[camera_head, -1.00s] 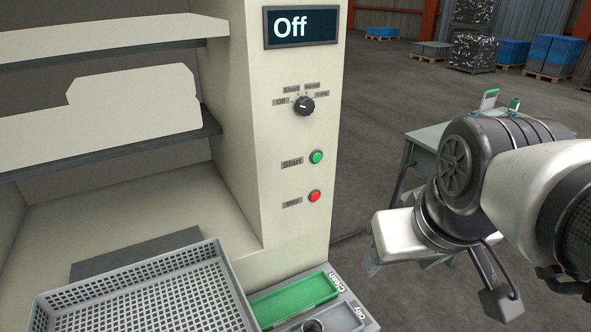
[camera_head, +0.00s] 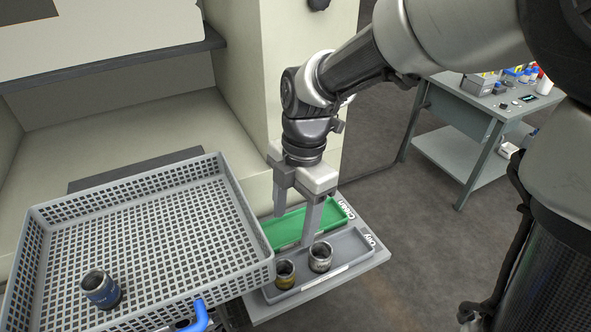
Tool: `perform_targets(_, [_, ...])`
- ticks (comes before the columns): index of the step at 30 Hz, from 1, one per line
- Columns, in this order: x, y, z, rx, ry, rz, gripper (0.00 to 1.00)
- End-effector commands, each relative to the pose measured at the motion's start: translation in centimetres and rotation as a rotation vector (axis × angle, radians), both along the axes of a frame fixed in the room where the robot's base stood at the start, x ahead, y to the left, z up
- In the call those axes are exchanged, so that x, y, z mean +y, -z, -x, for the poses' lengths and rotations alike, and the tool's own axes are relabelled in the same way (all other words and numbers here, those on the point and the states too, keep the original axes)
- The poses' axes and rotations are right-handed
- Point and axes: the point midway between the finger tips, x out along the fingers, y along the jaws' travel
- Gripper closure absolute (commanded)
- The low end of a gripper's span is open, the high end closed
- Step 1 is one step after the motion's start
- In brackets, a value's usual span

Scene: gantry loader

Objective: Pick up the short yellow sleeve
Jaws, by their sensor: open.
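The short yellow sleeve (camera_head: 285,273) stands in the grey tray marked "Oily" (camera_head: 345,262), at its left end. A grey metal sleeve (camera_head: 320,257) stands in the same tray, just to its right. My gripper (camera_head: 295,228) is open and points down over the trays. Its right finger overlaps the edge of the grey sleeve in the picture; I cannot tell if they touch. Its left finger is over the left part of the green tray. The yellow sleeve is outside the jaws, lower in the picture.
A green tray marked "Clean" (camera_head: 290,228) lies behind the oily tray. A grey mesh basket (camera_head: 245,262) stands at the left, holding a blue-banded sleeve (camera_head: 101,290). The machine wall (camera_head: 240,120) rises behind. A workbench (camera_head: 465,110) with small items stands at the right.

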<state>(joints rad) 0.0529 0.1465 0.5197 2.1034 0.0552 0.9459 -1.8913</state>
Motion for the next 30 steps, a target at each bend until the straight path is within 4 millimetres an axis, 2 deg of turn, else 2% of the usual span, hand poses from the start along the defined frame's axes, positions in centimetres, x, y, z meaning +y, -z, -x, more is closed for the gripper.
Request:
perform_targets(12, [0.8, 8.9, 0.9, 0.004, 0.001, 0.001, 0.4])
perform_targets(16, [1.0, 10.6, 0.9, 0.002, 0.002, 0.002, 0.4])
perform_targets(25, [1.4, 12.4, 1.1, 0.002, 0.003, 0.002, 0.4])
perform_targets(30, [2.2, 14.9, 1.5, 0.003, 0.001, 0.003, 0.4])
